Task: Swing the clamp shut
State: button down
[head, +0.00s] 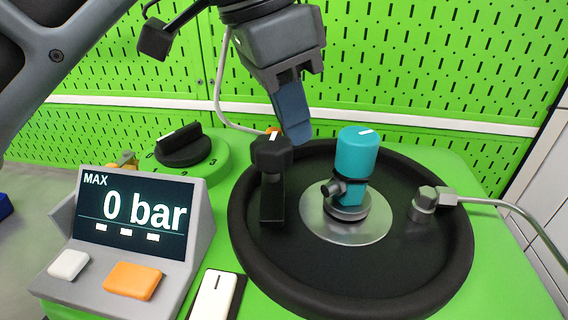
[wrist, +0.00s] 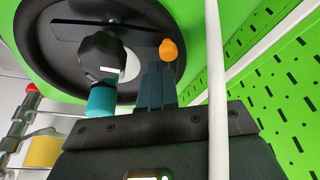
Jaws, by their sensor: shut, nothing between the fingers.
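The clamp (head: 272,185) is a black upright piece with a faceted black knob on top, at the left inside the round black basin. A white mark shows on the knob. In the wrist view a black knob (wrist: 103,52) and a dark bar (wrist: 75,28) show over the basin. The teal pump part (head: 356,155) stands upright on a silver disc, right of the clamp. It also shows in the wrist view (wrist: 102,98). My gripper (head: 297,132) is shut and empty, pointing down just behind and right of the knob. Its fingers (wrist: 156,72) appear beside an orange tip (wrist: 168,49).
The round black basin (head: 245,255) has a raised rim. A hose fitting (head: 424,200) with a grey cable sits at its right. A display (head: 130,215) reading 0 bar and a black dial (head: 183,148) stand left. A white cable (wrist: 216,100) passes close to my gripper.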

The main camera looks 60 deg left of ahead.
dwell(0.7)
jog(key=shift+s+a+p, duration=0.3)
jog(key=shift+s+a, duration=0.5)
jog(key=shift+s, duration=0.2)
jog(key=shift+s+a, duration=0.2)
jog(key=shift+s, duration=0.3)
jog(key=shift+s+a, duration=0.15)
jog(key=shift+s, duration=0.35)
